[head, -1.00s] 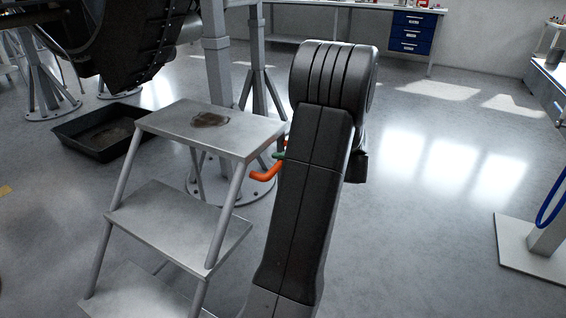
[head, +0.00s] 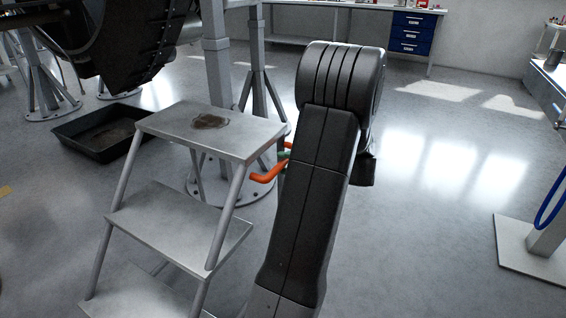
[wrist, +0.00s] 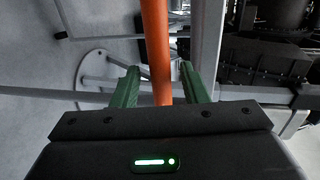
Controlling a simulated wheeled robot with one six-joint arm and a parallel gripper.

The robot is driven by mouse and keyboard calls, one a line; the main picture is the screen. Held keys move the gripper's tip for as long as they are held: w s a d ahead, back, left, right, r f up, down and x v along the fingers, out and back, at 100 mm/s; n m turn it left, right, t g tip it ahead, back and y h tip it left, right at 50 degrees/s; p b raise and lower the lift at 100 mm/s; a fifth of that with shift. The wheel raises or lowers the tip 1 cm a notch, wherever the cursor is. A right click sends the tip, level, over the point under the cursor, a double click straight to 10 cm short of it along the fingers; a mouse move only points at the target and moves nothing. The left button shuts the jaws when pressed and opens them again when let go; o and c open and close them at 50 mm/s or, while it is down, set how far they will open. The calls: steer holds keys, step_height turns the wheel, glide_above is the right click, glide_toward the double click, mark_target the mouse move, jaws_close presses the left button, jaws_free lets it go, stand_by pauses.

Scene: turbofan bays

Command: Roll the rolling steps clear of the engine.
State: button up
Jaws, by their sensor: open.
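The rolling steps (head: 215,130) are grey, with several flat treads and a brown stain on the top one, left of my arm in the head view. An orange handle (head: 265,177) shows at their right side, partly hidden by my arm. In the wrist view the orange bar (wrist: 155,45) runs between the two green fingers of my gripper (wrist: 160,85), which are open with a gap on each side. In the head view only a bit of green finger shows beside the handle. The dark engine (head: 115,40) hangs at the upper left, near the steps.
A black drip tray (head: 75,140) lies on the floor left of the steps. A grey stand (head: 217,75) rises close behind them. A workbench with blue drawers (head: 412,32) is at the back. A pale base plate (head: 525,255) stands at the right; the floor between is clear.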

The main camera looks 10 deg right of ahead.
steer(key=p+v, duration=0.2)
steer(key=v, duration=1)
steer(key=shift+p, duration=0.35)
steer(key=shift+a+f, duration=0.1)
steer(key=shift+a, duration=0.05)
steer(key=b+x, duration=0.3)
steer(key=x, duration=1)
steer(key=shift+w+a+b, duration=0.2)
steer(key=shift+b, duration=0.15)
steer(key=shift+w+a, duration=0.35)
steer(key=shift+a, duration=0.1)
